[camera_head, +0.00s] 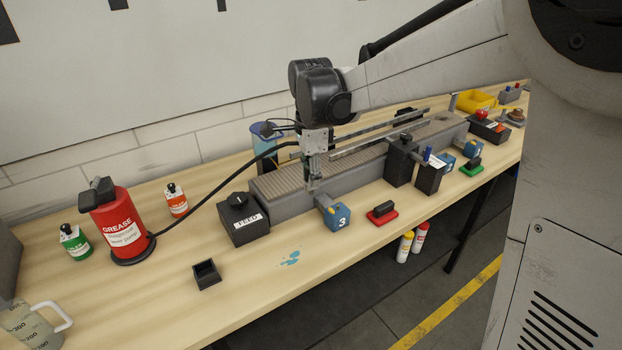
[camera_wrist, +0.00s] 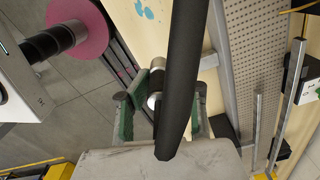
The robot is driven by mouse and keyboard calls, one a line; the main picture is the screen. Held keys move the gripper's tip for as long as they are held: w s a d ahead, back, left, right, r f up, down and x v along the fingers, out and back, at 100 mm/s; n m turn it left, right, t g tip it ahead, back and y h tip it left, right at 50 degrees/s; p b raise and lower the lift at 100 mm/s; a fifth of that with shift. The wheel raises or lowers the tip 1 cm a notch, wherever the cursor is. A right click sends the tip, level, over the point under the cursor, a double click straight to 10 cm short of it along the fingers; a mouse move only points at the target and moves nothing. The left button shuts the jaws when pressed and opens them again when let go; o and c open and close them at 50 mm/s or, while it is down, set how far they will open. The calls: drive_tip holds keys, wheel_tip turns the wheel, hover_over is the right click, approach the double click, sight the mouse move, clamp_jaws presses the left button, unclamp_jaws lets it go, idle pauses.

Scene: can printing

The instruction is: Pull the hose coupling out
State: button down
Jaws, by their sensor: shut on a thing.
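My gripper (camera_head: 314,184) points down at the front left end of the grey conveyor bed (camera_head: 268,205). In the wrist view its green-padded fingers (camera_wrist: 152,108) are closed around a silver cylindrical piece, which looks like the hose coupling (camera_wrist: 155,100). A black hose (camera_head: 222,172) arcs from the red grease canister (camera_head: 120,225) up to my gripper; it also crosses close in front of the wrist camera (camera_wrist: 185,70), hiding part of the grip. A blue block marked 3 (camera_head: 338,219) with a pale fitting sits just below and right of the fingertips. I cannot tell whether the coupling is still seated.
A black box with a knob (camera_head: 242,222) stands left of the conveyor, and a small black open box (camera_head: 206,275) lies in front. A red-based black knob (camera_head: 382,213) is to the right. Green (camera_head: 75,243) and orange (camera_head: 176,201) bottles flank the canister. Rails run above the bed.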

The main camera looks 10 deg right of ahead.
drive_tip(key=shift+r+p, duration=1.2)
drive_tip(key=shift+r, duration=1.1)
drive_tip(key=shift+f, duration=0.1)
